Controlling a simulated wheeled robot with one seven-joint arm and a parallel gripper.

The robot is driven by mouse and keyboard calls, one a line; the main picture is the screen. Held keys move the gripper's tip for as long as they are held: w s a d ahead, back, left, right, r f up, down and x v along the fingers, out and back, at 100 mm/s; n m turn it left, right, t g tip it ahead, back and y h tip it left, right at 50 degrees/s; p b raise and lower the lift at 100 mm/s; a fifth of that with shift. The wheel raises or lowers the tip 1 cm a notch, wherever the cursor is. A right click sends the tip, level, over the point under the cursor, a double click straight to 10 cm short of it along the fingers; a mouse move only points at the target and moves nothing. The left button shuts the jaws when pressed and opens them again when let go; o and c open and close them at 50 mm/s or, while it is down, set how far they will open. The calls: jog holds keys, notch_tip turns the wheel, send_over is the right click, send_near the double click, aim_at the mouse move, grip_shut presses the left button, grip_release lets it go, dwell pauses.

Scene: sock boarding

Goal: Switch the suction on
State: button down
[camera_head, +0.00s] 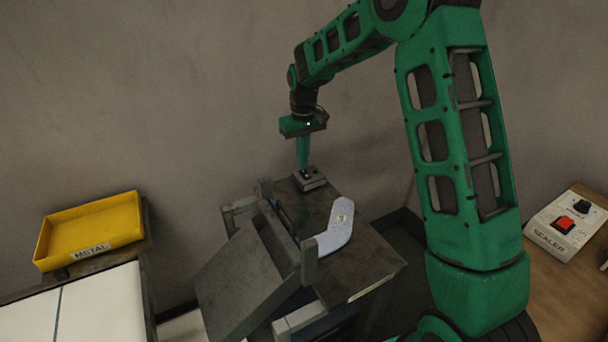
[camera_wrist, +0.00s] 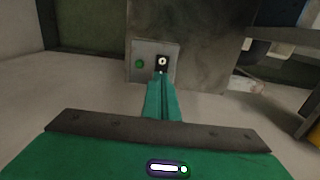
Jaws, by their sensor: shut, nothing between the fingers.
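A small grey switch box (camera_head: 313,183) sits on the back of the dark machine table. In the wrist view the switch box (camera_wrist: 144,50) shows a green round button or lamp (camera_wrist: 139,64) and a black rocker or knob with a white mark (camera_wrist: 162,62). My gripper (camera_head: 304,165) points straight down with its fingers shut and empty. Its tips are at the box, right by the black control in the wrist view (camera_wrist: 162,78). I cannot tell whether they touch it. A pale blue sock-shaped form (camera_head: 336,230) lies on the table, in front of the box.
A tilted dark plate (camera_head: 240,277) with upright posts stands at the table's left. A yellow tray marked METAL (camera_head: 88,230) is at far left. A box marked SEALER (camera_head: 568,222) with a red button sits on a wooden bench at right. A wall stands close behind.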

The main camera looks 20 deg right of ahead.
jog(key=shift+f, duration=0.65)
dwell(0.4)
jog(key=shift+r, duration=0.1)
notch_tip(320, 180, up, 7)
dwell(0.9)
jog(key=s+d+r+m, duration=0.2)
jog(key=s+d+r, duration=0.1)
jog(key=s+d, duration=0.55)
jog(key=s+d+r+m, duration=0.2)
jog(key=s+d+r, duration=0.3)
jog(key=s, duration=0.7)
jog(key=s+d+f+m, duration=0.2)
jog(key=s, duration=1)
jog(key=s+d+f+m, duration=0.2)
jog(key=s+f, duration=0.1)
jog(key=s, duration=0.9)
jog(key=shift+m, duration=0.3)
